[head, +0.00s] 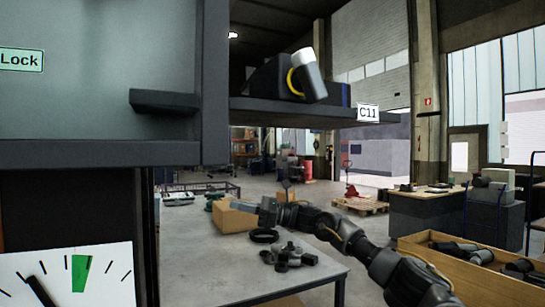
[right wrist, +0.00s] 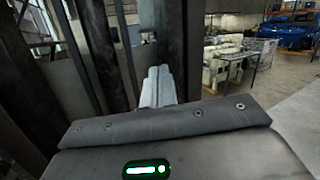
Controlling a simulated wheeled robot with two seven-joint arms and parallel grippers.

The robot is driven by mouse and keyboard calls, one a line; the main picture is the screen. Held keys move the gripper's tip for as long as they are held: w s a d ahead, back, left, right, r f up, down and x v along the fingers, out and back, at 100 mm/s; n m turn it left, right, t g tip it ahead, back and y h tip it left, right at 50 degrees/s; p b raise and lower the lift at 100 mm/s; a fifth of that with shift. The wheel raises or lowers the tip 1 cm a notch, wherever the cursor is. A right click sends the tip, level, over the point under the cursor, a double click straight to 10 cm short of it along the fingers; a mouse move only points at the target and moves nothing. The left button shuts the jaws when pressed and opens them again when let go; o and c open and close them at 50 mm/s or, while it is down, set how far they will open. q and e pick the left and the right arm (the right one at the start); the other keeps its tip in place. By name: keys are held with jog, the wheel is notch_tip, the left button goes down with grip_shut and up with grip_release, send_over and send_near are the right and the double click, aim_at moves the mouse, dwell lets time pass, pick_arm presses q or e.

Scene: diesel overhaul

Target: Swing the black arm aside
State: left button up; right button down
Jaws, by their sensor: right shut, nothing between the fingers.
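A short black bar (head: 178,101) juts out level from the grey panel (head: 95,60) at upper left in the head view. It may be the black arm, but I cannot tell for sure. My right gripper (head: 264,205) reaches in from the lower right, well below and right of this bar. In the right wrist view the two pale fingers (right wrist: 157,88) are together and empty. They point at dark upright parts (right wrist: 178,45), which I cannot identify or match to the bar. My left gripper is not in view.
A green "Lock" label (head: 21,60) is on the panel, and a dial (head: 70,275) with a black needle is below. A dark shelf (head: 290,108) marked C11 juts right. A table (head: 190,270) with dark parts and a wooden crate (head: 465,265) stand lower down.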

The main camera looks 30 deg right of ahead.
jog(key=s+d+r+n+g, duration=0.2)
jog(key=s+r+n, duration=0.35)
jog(key=r, duration=0.35)
jog(key=s+d+r+n+g, duration=0.2)
jog(key=s+r+n, duration=0.3)
jog(key=s+r, duration=0.25)
jog(key=s+d+r+n+g+p, duration=0.1)
jog(key=s+d+r+n, duration=0.2)
jog(key=s+r+n, duration=0.4)
jog(key=s+d+r+n+g+p, duration=0.1)
jog(key=s+d+r+n, duration=0.2)
jog(key=s, duration=0.7)
jog(key=w+a+r+p, duration=0.1)
jog(key=w+a+p, duration=0.2)
jog(key=a, duration=1.1)
jog(key=shift+a+p, duration=0.3)
jog(key=shift+p, duration=0.35)
jog(key=shift+m, duration=0.25)
jog(key=d+b, duration=0.4)
jog(key=d, duration=0.4)
jog(key=shift+s+d, duration=0.35)
jog(key=shift+s, duration=0.1)
